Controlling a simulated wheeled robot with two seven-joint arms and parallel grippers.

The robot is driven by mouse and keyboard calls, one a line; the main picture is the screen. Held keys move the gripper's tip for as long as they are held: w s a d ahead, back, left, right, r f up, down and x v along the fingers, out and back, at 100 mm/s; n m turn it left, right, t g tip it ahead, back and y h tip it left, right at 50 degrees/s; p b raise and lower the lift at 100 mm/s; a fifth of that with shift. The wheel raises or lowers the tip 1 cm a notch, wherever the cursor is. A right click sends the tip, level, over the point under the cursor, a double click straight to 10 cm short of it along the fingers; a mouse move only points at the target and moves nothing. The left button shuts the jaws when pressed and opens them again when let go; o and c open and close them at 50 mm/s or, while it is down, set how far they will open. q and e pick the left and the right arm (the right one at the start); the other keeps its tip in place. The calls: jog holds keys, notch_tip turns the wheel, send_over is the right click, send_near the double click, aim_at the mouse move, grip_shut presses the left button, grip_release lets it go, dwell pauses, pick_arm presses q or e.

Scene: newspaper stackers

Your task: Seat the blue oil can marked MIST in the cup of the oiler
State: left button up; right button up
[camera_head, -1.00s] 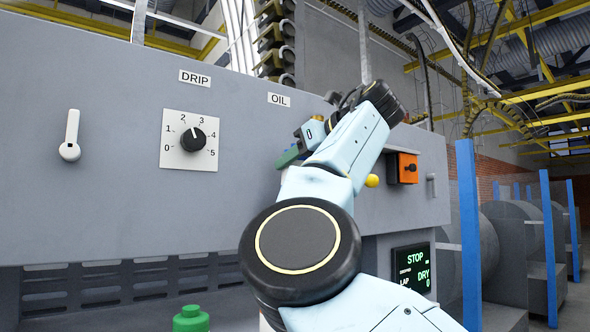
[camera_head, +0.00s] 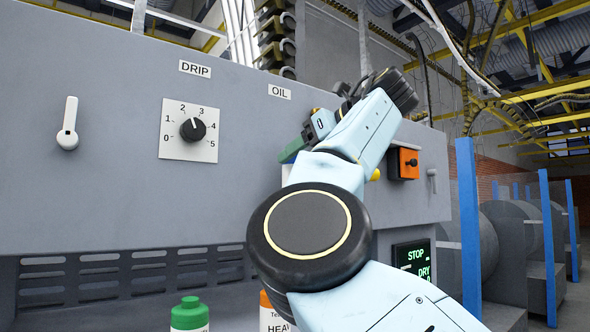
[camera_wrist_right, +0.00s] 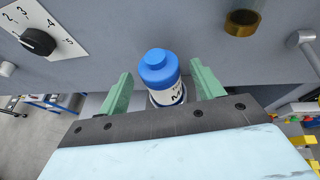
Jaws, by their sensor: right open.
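The blue oil can (camera_wrist_right: 160,66) shows in the right wrist view with its cap towards the camera and a white label whose letters are only partly readable. My right gripper (camera_wrist_right: 160,76) is open, with one green finger on each side of the can and visible gaps between. A grey rim shows around the can's lower end; I cannot tell whether it is seated in the oiler's cup. In the head view my right gripper (camera_head: 296,148) is at the panel below the OIL label (camera_head: 279,92); my arm hides the can and cup there. My left gripper is not in view.
A green can (camera_head: 190,314) and an orange-capped can (camera_head: 267,312) stand low in front. The panel carries a DRIP dial (camera_head: 193,130), a white lever (camera_head: 68,125) and an orange switch box (camera_head: 404,163). A display (camera_head: 412,259) reads STOP and DRY. A brass-coloured cylinder (camera_wrist_right: 243,25) is near the can.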

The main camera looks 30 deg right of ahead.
jog(key=b+v, duration=0.2)
jog(key=v, duration=0.7)
